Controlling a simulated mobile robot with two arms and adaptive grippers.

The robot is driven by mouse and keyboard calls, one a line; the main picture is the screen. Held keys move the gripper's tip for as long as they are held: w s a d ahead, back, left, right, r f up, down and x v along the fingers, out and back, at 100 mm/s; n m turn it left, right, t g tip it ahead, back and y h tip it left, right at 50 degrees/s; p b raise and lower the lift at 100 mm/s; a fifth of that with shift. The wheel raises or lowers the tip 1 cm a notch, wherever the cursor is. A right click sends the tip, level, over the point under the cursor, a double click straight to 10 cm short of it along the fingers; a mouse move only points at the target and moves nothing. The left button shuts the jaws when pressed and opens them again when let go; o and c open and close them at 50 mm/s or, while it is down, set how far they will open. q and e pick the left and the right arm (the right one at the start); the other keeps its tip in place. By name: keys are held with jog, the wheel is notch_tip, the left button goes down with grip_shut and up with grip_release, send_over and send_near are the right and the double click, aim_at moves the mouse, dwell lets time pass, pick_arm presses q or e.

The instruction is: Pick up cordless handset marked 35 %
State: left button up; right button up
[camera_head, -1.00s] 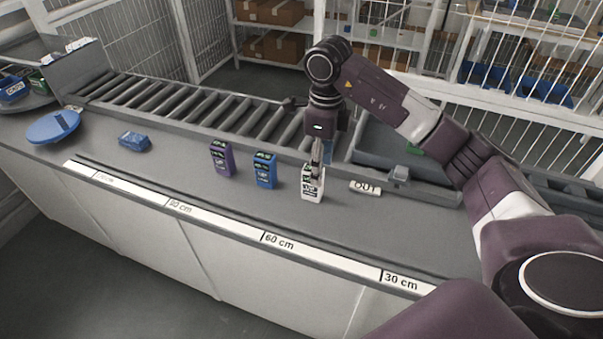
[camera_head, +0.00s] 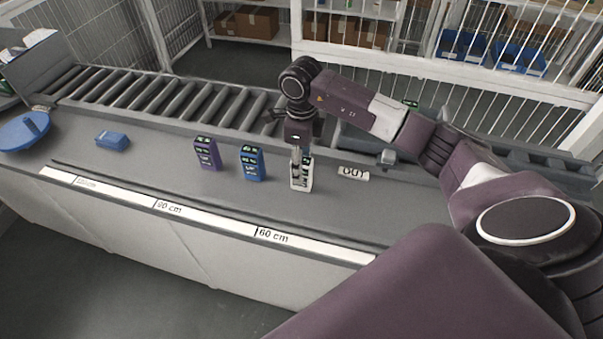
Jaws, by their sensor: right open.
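Three upright handsets stand in a row on the grey counter (camera_head: 225,200): a purple one (camera_head: 207,155), a blue one (camera_head: 251,165) and a white one (camera_head: 301,175). Each has a small dark display with green marks at its top. The percentages are too small to read, so I cannot tell which shows 35 %. My right gripper (camera_head: 299,158) points down at the white handset, open, its fingers overlapping the handset's upper part in the picture. I cannot tell whether they touch it. My left gripper is not in view.
A roller conveyor (camera_head: 160,102) runs behind the counter. A blue box-like item (camera_head: 112,140) and a round blue dish (camera_head: 22,131) lie to the left. A white "OUT" label (camera_head: 353,173) lies right of the white handset. A ruler strip (camera_head: 210,218) marks the front edge.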

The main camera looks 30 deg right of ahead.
jog(key=c, duration=0.9)
grip_shut()
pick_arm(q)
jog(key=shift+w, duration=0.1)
